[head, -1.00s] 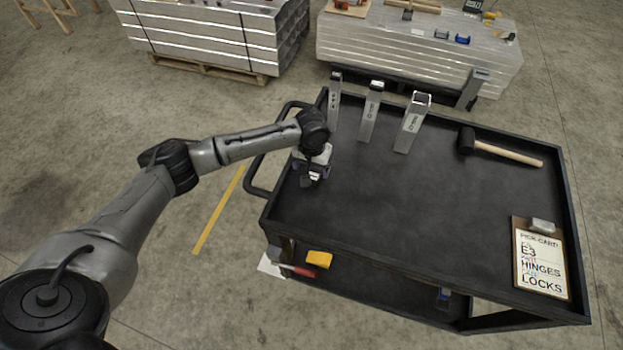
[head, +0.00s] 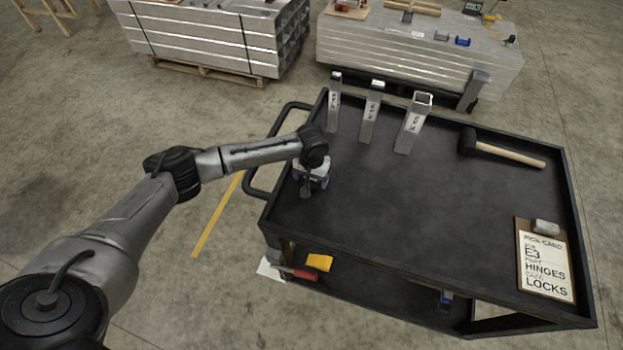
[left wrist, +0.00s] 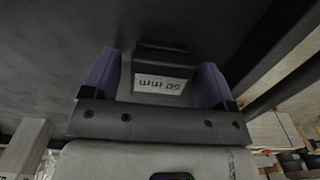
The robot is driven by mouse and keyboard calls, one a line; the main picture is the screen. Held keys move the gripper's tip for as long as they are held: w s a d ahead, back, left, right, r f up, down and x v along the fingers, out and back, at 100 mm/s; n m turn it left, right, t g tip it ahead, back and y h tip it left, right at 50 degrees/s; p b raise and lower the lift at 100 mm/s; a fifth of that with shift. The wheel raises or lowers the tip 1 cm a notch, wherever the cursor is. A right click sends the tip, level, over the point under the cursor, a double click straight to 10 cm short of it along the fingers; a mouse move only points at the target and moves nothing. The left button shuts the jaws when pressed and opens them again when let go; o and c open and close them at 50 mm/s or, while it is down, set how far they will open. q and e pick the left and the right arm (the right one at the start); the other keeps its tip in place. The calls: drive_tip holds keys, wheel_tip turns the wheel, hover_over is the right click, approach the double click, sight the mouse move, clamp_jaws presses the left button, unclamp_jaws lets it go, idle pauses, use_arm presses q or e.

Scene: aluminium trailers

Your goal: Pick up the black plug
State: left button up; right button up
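The black plug (left wrist: 164,60), a dark block with a white "50 mm" label that reads upside down, sits between the two purple fingers of my left gripper (left wrist: 158,84) in the left wrist view. The fingers are apart. A gap shows between the plug and the left-hand finger; the right-hand finger looks close to the plug, and contact cannot be told. In the head view my left gripper (head: 308,186) is low over the left end of the black cart top (head: 400,205), and the plug is hard to make out there. My right gripper is not in view.
Three upright aluminium profiles (head: 371,112) stand along the cart's back left. A mallet (head: 505,152) and a clipboard pick card (head: 543,262) lie on the right. The cart has a raised rim. The middle of its top is clear.

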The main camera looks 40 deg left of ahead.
use_arm(q)
drive_tip(key=c, duration=0.9)
drive_tip(key=shift+r, duration=0.15)
